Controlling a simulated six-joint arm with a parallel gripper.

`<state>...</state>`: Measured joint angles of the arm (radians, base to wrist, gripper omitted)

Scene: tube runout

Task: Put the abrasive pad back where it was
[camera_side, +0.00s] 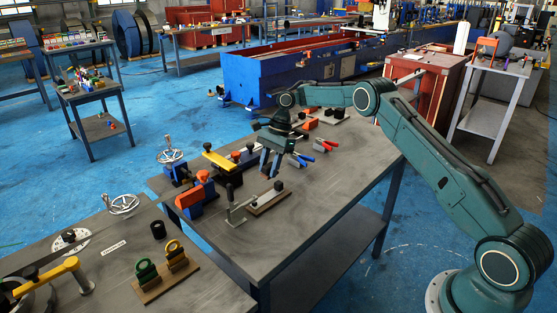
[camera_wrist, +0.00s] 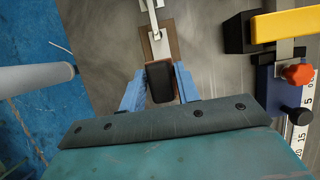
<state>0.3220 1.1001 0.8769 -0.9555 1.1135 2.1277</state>
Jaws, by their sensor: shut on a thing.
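My gripper (camera_side: 270,174) is over the middle of the near workbench, pointing down. In the wrist view its two blue fingers (camera_wrist: 160,90) are closed on the sides of a small block with a black top and brown edges, which I take as the abrasive pad (camera_wrist: 160,82). In the side view a small black piece (camera_side: 278,186) shows just below the fingertips, at a brown board (camera_side: 268,201); I cannot tell whether it is the pad. The board also shows in the wrist view (camera_wrist: 168,28), with a pale metal plate on it, beyond the pad. Whether the pad touches anything below is hidden.
A metal post (camera_side: 233,208) stands just left of the board. A yellow-barred fixture (camera_side: 217,160) with an orange knob (camera_wrist: 297,74) and a scale is close by. Red-handled pliers (camera_side: 325,145) lie behind. The bench's front right is clear.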

